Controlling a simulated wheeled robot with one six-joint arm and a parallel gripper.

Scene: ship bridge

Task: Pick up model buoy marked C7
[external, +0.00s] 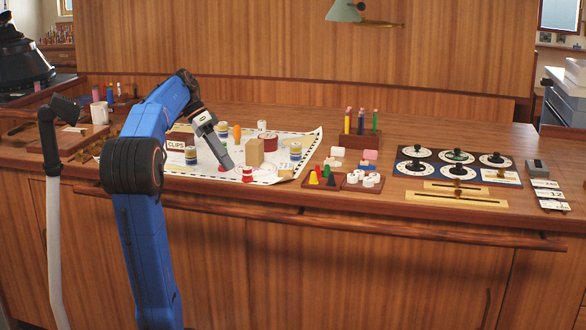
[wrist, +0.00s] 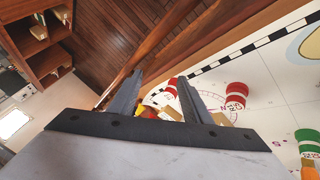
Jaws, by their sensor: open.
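Several small banded model buoys stand on a white chart (external: 309,141); I cannot read C7 on any of them. In the external view, my gripper (external: 228,166) points down over the chart, just left of a low red-and-white buoy (external: 247,175) near the front edge. In the wrist view, my gripper (wrist: 160,90) is open, its fingers apart. A red-and-white piece (wrist: 171,84) shows beside the right finger, partly hidden. A red-and-white buoy (wrist: 237,92) with a blurred label stands right of the fingers, and a green-and-white one (wrist: 308,141) is farther right.
A tan block (external: 256,152) stands right of my gripper. Banded cylinders (external: 191,155) and (external: 295,152) stand on the chart, with an orange piece (external: 237,132) behind. A pencil holder (external: 361,138), small trays (external: 322,178) and a dial panel (external: 457,166) lie rightward.

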